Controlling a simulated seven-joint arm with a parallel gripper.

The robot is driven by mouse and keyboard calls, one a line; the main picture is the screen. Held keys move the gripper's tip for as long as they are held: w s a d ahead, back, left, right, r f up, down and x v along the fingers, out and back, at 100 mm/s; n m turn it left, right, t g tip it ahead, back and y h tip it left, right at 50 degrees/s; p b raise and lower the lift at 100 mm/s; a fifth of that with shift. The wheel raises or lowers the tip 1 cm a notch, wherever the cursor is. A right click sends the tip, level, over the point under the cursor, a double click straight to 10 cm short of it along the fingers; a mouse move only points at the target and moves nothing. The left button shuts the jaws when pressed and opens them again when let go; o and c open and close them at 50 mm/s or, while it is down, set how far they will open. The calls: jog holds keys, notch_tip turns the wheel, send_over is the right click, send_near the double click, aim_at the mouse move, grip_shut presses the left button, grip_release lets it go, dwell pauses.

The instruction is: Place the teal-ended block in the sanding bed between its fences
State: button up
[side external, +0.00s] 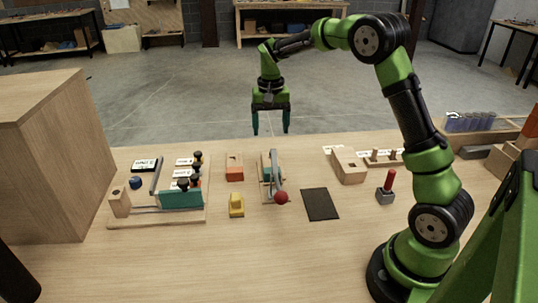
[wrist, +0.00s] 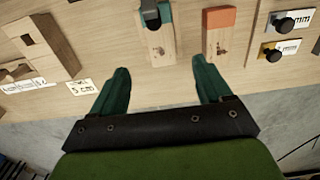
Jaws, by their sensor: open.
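The teal-ended block is wooden with a small dark mark, and lies near the table's far edge. In the side view its teal end (side external: 267,173) is partly hidden by a grey lever with a red knob. In the wrist view its wooden part (wrist: 160,47) shows ahead of my fingers. My gripper (side external: 270,122) is open and empty, pointing down just beyond the far edge, above and apart from the block. Its teal fingers also show in the wrist view (wrist: 160,80). A slotted wooden piece (side external: 347,167) stands to the right; I cannot tell whether it is the sanding bed.
An orange-ended block (side external: 234,172) lies left of the lever. A yellow piece (side external: 237,206) and a dark flat pad (side external: 320,204) are nearer the front. A board with a teal block and several black knobs (side external: 181,201) is at left. A red-handled tool (side external: 387,188) stands near my base.

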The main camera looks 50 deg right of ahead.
jog(key=s+a+r+n+t, duration=0.1)
jog(key=s+a+r+t, duration=0.1)
jog(key=s+a+r, duration=0.4)
jog(key=s+a+r+n+t+y, duration=0.1)
jog(key=s+a+r+n+t, duration=0.1)
jog(key=s+a, duration=0.3)
jog(key=s+a+r+n+t+y, duration=0.1)
jog(key=s+a+r+n+t, duration=0.1)
jog(key=s, duration=0.9)
jog(key=a+t, duration=0.1)
jog(key=a, duration=0.1)
jog(key=shift+s+a, duration=0.35)
jog(key=shift+s, duration=0.05)
